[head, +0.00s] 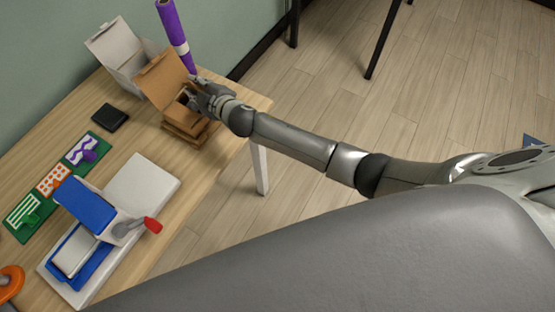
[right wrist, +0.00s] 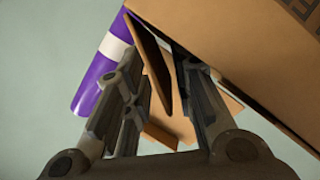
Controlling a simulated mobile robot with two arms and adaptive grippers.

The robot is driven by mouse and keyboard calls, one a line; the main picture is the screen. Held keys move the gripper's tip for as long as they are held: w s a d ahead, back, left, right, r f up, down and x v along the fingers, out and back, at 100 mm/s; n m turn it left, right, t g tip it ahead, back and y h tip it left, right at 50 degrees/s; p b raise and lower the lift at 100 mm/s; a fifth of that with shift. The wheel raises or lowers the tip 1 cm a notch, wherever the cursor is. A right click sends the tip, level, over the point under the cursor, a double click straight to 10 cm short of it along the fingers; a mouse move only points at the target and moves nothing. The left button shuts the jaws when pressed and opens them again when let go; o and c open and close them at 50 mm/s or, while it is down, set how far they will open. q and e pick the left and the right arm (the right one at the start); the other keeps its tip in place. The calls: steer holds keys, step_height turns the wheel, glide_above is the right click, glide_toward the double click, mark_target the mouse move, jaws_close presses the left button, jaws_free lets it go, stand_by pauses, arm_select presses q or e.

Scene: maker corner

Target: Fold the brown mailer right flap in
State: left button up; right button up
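The brown mailer (head: 163,82) is a cardboard box near the table's far right corner, with its lid standing up; its printed lid or wall (right wrist: 250,40) fills the upper right of the right wrist view. My right gripper (head: 194,97) is at the box's right side and hides much of that side. In the right wrist view the right gripper (right wrist: 160,75) has its fingers apart, with a thin brown flap (right wrist: 151,62) between them. I cannot tell whether a finger touches the flap. My left gripper is not in view.
A purple roll with a white band (head: 173,25) stands close behind the mailer. A white box (head: 118,50) is to its left. A black wallet-like item (head: 109,117), a green board (head: 28,211) and a blue-and-white press with a red-tipped lever (head: 152,225) lie nearer on the table.

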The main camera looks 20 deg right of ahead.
steer(key=r+m+p, duration=0.1)
steer(key=d+r+m+g+y+p, duration=0.1)
steer(key=p, duration=0.1)
steer(key=shift+w+d+m, duration=0.2)
steer(key=shift+w+m, duration=0.1)
steer(key=shift+w, duration=0.1)
steer(key=shift+s+d+f+m+g, duration=0.2)
steer(key=shift+s+m+g, duration=0.1)
steer(key=shift+g, duration=0.1)
steer(key=s+f+v, duration=0.1)
steer(key=v, duration=1)
arm_select(q)
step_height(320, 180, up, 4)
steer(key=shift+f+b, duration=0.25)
steer(key=shift+b, duration=0.15)
arm_select(e)
steer(key=s+d+f+m+g+h, duration=0.2)
steer(key=s+f, duration=0.4)
steer(key=f, duration=0.4)
steer(key=s+d+f+m+g+h, duration=0.2)
steer(key=s+d+f, duration=0.4)
steer(key=f, duration=0.5)
steer(key=shift+s+m+g+h, duration=0.3)
steer(key=shift+m+g+h, duration=0.15)
steer(key=shift+m, duration=0.45)
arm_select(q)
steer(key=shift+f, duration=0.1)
arm_select(e)
steer(key=shift+r, duration=0.1)
